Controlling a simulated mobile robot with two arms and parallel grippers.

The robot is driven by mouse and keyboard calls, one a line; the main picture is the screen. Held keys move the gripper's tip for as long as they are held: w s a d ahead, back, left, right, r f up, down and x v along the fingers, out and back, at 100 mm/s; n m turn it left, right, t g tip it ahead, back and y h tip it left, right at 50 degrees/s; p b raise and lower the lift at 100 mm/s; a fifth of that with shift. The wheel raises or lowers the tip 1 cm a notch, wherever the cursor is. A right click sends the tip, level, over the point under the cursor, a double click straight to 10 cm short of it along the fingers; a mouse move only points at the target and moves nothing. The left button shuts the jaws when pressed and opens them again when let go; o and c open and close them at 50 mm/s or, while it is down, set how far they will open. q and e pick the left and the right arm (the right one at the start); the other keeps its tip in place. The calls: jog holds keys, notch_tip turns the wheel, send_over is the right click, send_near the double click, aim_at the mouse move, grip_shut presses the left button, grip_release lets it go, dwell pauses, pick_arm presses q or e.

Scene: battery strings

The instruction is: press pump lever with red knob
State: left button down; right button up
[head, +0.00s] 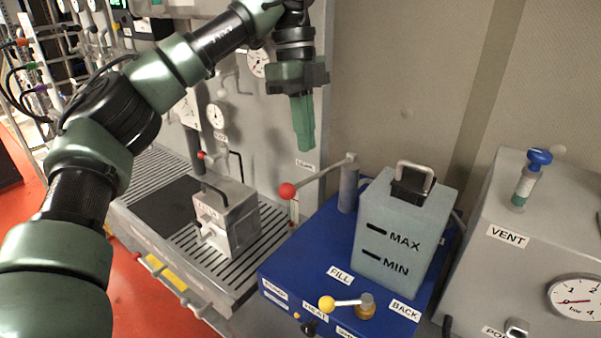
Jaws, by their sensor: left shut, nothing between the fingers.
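The pump lever (322,173) is a grey rod that runs from a grey post (348,187) on the blue unit, down and to the left, to a round red knob (287,190). My left gripper (305,146) is dark green, points downward and is shut and empty. In the head view its fingertips show above the red knob and slightly to its right, apart from the lever. My right gripper is not in view.
A translucent tank (400,240) marked MAX and MIN stands on the blue unit (285,258), right of the lever. A yellow-knobbed lever (327,303) is in front. A metal box (225,218) sits on the slatted tray (170,232) at left. A vent housing (545,240) is at right.

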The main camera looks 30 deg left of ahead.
aim_at(303, 183)
pick_arm(q)
jog(key=f, duration=0.3)
jog(key=f+p, duration=0.1)
jog(key=f, duration=0.1)
jog(key=shift+s+a, duration=0.25)
jog(key=shift+s, duration=0.15)
jog(key=shift+s+f, duration=0.1)
jog(key=shift+f, duration=0.35)
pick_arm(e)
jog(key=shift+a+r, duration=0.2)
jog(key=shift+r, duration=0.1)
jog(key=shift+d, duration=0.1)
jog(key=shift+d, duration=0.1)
